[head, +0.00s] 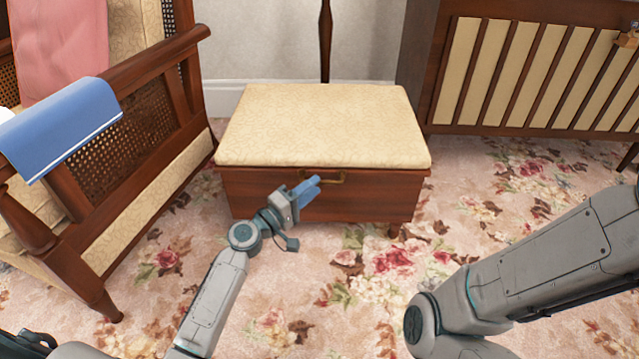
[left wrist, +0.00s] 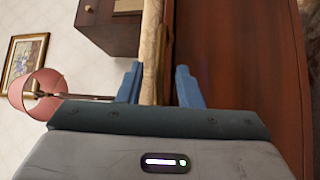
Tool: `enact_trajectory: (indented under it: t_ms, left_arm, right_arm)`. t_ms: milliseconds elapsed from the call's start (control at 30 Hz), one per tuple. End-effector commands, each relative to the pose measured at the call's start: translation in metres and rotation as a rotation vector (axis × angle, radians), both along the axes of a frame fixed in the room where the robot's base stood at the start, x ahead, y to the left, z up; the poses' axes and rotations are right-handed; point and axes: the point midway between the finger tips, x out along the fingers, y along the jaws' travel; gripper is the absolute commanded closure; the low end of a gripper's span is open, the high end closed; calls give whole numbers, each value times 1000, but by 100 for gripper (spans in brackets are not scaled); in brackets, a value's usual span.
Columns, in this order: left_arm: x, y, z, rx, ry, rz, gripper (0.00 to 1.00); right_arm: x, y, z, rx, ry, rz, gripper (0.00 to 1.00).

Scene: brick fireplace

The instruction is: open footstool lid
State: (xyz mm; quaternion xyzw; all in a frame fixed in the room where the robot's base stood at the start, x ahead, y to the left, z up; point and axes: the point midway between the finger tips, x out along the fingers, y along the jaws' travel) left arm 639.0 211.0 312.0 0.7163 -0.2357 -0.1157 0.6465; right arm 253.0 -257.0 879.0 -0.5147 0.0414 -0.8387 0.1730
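The footstool has a closed, cream padded lid (head: 325,122) and a dark wooden front (head: 370,203) in the head view. A small brass handle (head: 338,178) sits at the upper middle of the front. My left gripper (head: 315,184) is at the front, just below the lid edge, with its blue fingers overlapping the handle's left end in view. In the left wrist view the fingers (left wrist: 158,85) are apart. The lid's cream edge (left wrist: 152,45) and the wooden front (left wrist: 240,55) lie beyond them. I cannot tell whether they touch anything. My right gripper is out of view.
A wooden armchair (head: 125,110) with a blue cloth (head: 60,125) stands close on the left. A slatted cabinet (head: 530,75) stands at the back right. A pole (head: 325,40) rises behind the footstool. Floral carpet (head: 350,270) is clear in front.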

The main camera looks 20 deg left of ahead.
Motion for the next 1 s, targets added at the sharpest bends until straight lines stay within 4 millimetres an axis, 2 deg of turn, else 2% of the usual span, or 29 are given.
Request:
enact_trajectory:
  t_ms: [200,567,733,1000]
  left_arm:
    - [23,-13,3,1,-1,-1,67]
    - [27,-16,4,1,1,-1,67]
    - [27,-15,4,2,0,-1,99]
    - [27,-15,4,1,2,-1,100]
  right_arm:
    - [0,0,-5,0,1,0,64]
    - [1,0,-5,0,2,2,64]
    - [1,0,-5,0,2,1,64]
    - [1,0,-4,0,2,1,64]
